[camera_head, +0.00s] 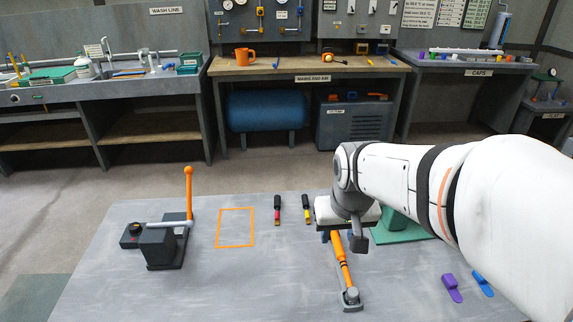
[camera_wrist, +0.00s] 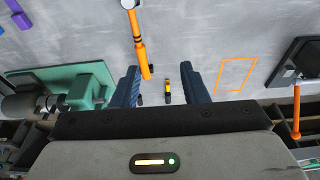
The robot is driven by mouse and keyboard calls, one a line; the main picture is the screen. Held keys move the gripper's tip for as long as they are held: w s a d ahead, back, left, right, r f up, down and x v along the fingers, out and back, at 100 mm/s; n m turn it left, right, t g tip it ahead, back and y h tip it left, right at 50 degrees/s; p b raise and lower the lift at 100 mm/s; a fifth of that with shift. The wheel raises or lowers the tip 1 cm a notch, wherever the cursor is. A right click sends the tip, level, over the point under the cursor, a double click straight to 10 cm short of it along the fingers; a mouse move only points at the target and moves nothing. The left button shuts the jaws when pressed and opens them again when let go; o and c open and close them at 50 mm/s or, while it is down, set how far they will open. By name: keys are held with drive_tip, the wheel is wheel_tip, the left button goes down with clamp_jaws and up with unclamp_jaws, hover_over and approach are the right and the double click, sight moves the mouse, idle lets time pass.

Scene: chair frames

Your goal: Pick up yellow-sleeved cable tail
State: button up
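The yellow-sleeved cable tail (camera_head: 307,209) is a short black piece with a yellow band, lying on the grey table left of my gripper in the head view. In the wrist view the yellow-sleeved tail (camera_wrist: 168,91) shows between the two dark blue fingers, nearer the right one. My gripper (camera_wrist: 159,67) is open, with nothing held between the fingers. In the head view my gripper (camera_head: 341,239) is partly hidden by my wrist. A similar tail with a red band (camera_head: 278,209) lies left of the yellow one; I cannot make it out in the wrist view.
An orange-handled tool (camera_head: 343,262) lies close by my gripper. A green block (camera_head: 392,228) stands to its right. An orange outline (camera_head: 236,228) and a black fixture with an orange lever (camera_head: 188,195) are at left. Purple (camera_head: 452,288) and blue (camera_head: 482,283) pieces lie at front right.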

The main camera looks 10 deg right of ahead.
drive_tip(key=w+f, duration=0.2)
drive_tip(key=w, duration=0.7)
drive_tip(key=t+b, duration=0.1)
approach(307, 209)
drive_tip(key=x, duration=0.7)
drive_tip(key=shift+w+f, duration=0.15)
drive_tip(key=shift+f, duration=0.25)
drive_tip(key=shift+t, duration=0.3)
drive_tip(key=shift+c, duration=0.6)
clamp_jaws()
